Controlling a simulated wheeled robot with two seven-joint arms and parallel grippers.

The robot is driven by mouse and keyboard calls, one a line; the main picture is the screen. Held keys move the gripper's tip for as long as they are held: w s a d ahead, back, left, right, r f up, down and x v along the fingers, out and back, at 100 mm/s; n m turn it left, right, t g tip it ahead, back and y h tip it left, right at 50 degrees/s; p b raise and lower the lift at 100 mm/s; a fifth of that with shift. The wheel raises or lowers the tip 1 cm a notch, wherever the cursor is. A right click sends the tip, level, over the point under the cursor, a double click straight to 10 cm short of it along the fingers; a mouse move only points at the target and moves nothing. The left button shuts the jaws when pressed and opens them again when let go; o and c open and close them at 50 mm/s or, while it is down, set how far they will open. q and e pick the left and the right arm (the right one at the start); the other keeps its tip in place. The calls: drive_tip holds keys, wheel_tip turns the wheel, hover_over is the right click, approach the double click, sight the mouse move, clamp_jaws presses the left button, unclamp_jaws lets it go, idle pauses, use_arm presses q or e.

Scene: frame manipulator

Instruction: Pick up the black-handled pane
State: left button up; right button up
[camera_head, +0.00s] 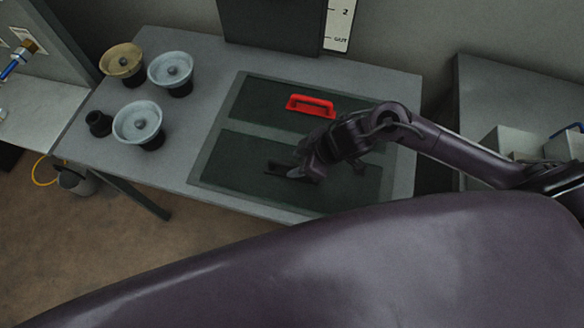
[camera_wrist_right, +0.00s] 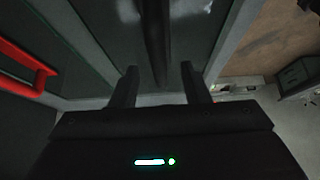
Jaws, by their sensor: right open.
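The dark pane with the black handle (camera_head: 233,163) lies flat in the nearer half of a grey frame on the table. Its black handle (camera_head: 277,166) stands up from it, partly hidden by my right gripper (camera_head: 302,172). In the right wrist view the black handle (camera_wrist_right: 155,40) runs down between the two fingers of my right gripper (camera_wrist_right: 160,85). The fingers are apart, with a gap on each side of the handle. I cannot tell how deep the handle sits between them. My left gripper is not in view.
The farther pane carries a red handle (camera_head: 311,105), which also shows in the right wrist view (camera_wrist_right: 25,68). Two pale bowl-like pieces (camera_head: 138,122) and a tan one (camera_head: 122,60) stand at the table's left, beside a small black part (camera_head: 98,123). A dark upright panel (camera_head: 270,22) stands behind.

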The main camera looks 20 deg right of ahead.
sight(293, 164)
drive_tip(key=x, duration=0.5)
drive_tip(key=shift+w+f+p, duration=0.1)
drive_tip(key=shift+f+p, duration=0.05)
drive_tip(key=shift+p, duration=0.2)
clamp_jaws()
idle(0.9)
drive_tip(key=shift+w, duration=0.1)
